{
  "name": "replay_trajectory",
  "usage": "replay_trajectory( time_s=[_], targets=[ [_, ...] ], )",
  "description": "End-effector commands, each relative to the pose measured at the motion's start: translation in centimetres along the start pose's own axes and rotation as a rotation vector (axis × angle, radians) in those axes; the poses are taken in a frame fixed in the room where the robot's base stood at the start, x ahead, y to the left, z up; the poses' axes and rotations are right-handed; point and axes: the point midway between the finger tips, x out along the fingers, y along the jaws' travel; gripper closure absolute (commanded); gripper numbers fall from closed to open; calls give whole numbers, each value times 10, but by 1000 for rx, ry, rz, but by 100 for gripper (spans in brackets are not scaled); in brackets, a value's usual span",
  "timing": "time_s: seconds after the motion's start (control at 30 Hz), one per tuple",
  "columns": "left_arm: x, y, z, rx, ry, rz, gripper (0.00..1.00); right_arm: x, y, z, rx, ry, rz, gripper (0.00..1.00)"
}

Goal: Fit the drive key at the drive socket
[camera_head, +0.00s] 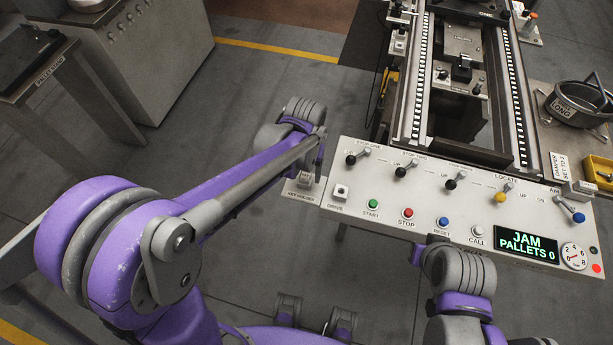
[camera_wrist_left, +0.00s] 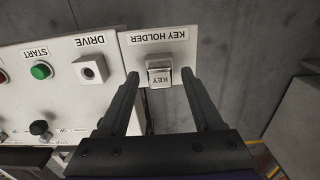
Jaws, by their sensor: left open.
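The drive key (camera_wrist_left: 160,78), a light block lettered KEY, sits in the key holder (camera_wrist_left: 155,37) at the panel's end. The key holder (camera_head: 299,192) also shows in the head view, partly behind my left arm. My left gripper (camera_wrist_left: 160,73) is open, one finger on each side of the key, with gaps visible; whether either finger touches it I cannot tell. The drive socket (camera_wrist_left: 90,69) is a pale square block with a dark hole, beside the holder; it also shows in the head view (camera_head: 340,192). My right gripper's fingers do not show.
The control panel (camera_head: 450,215) carries levers, coloured buttons and a display (camera_head: 525,245) reading JAM PALLETS 0. A conveyor (camera_head: 465,85) runs behind it. A round grey pan (camera_head: 580,106) and a yellow bin (camera_head: 598,173) stand at the right. Open floor lies left of the panel.

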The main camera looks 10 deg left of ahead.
Motion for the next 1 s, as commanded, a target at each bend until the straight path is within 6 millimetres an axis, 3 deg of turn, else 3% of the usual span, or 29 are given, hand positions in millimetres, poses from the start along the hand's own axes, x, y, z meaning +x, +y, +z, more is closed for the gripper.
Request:
replay_trajectory(
  time_s=[0.73,1.0],
  targets=[
    [0,0,0,0,0,0,32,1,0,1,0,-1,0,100],
    [0,0,0,0,0,0,81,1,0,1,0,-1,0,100]
  ],
)
